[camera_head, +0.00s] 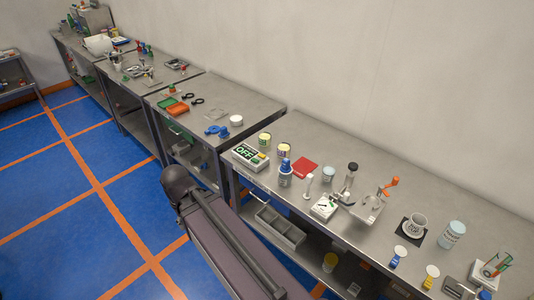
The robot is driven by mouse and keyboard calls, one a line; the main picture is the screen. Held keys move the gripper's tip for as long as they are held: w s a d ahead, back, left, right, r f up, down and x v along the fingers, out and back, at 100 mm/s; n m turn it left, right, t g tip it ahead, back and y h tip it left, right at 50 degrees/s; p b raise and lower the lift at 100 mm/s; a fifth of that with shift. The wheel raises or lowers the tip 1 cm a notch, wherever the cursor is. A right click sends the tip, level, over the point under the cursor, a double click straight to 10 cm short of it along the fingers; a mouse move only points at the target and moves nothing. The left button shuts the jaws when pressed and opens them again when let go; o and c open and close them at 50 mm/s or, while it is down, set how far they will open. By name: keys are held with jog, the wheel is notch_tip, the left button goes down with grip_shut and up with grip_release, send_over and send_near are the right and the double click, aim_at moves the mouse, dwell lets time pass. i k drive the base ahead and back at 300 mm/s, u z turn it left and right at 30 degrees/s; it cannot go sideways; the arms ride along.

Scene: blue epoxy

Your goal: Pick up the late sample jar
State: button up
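I cannot tell which container is the late sample jar, as the labels are too small to read. Candidates stand on the near steel bench: two yellow-topped jars (264,140), a pale blue-topped jar (328,174), a blue-capped bottle (285,174) and a larger pale jar with a blue label (451,235) at the right. A small white jar (236,120) stands on the bench further left. My arm shows at the bottom centre, in front of the bench, but my gripper is not visible.
The near bench (410,205) also holds an "OFF" box (250,154), a red pad (305,167), a mug (415,224) on a black mat and glassware. A grey divided tray (280,228) sits on the lower shelf. Blue floor (75,215) at left is clear.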

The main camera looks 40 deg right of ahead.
aim_at(284, 148)
jog(key=u, duration=0.6)
jog(key=k, duration=1.05)
jog(key=z, duration=1.1)
jog(key=i, duration=0.8)
jog(key=u, duration=0.15)
